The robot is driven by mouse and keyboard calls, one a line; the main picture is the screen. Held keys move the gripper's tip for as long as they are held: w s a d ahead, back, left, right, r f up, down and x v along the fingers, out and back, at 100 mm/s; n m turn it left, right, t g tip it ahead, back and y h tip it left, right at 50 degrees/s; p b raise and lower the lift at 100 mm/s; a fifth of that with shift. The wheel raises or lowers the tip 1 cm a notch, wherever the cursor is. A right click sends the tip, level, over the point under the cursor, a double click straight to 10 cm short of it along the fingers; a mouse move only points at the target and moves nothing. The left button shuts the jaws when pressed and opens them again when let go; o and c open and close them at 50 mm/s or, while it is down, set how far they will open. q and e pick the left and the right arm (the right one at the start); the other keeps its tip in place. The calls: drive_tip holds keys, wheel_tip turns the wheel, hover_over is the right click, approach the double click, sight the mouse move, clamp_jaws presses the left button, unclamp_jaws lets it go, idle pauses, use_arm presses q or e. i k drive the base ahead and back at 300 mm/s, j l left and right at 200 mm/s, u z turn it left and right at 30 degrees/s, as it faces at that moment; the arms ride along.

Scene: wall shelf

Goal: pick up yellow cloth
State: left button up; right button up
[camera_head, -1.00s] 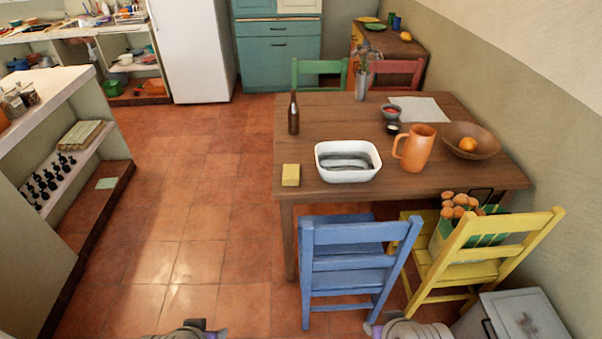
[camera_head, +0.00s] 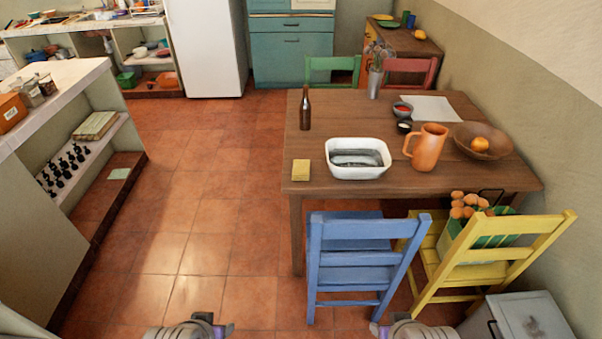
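The yellow cloth (camera_head: 301,170) is a small folded block at the left front corner of the brown wooden table (camera_head: 330,103). It lies left of the white basin, with a small gap between them. Parts of my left arm (camera_head: 188,331) and my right arm (camera_head: 405,330) show at the bottom edge. Both are far in front of the table, well away from the cloth. Their fingertips are not clearly visible, so I cannot tell whether either gripper is open or shut.
A white basin (camera_head: 338,171), brown bottle (camera_head: 305,110), orange pitcher (camera_head: 427,147) and wooden bowl (camera_head: 483,141) stand on the table. A blue chair (camera_head: 362,251) and yellow chair (camera_head: 497,252) stand at its front. Floor (camera_head: 209,235) left of the table is clear. A shelf unit (camera_head: 50,235) stands at the left.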

sight(301, 167)
drive_tip(key=k+l+z, duration=0.1)
drive_tip(key=k+z, duration=0.25)
drive_tip(key=k, duration=0.25)
drive_tip(key=z, duration=1.8)
drive_tip(key=j+z, duration=0.7)
drive_tip(key=k+j, duration=0.1)
drive_tip(key=j, duration=0.45)
drive_tip(key=k+j, duration=0.1)
drive_tip(key=j, duration=0.4)
drive_tip(key=k+j, duration=0.1)
drive_tip(key=j, duration=0.45)
drive_tip(key=k+j, duration=0.15)
drive_tip(key=j, duration=0.35)
drive_tip(key=k+j, duration=0.1)
drive_tip(key=j, duration=0.45)
drive_tip(key=k+j, duration=0.1)
drive_tip(key=j, duration=0.4)
drive_tip(key=k+j, duration=0.1)
drive_tip(key=j, duration=0.45)
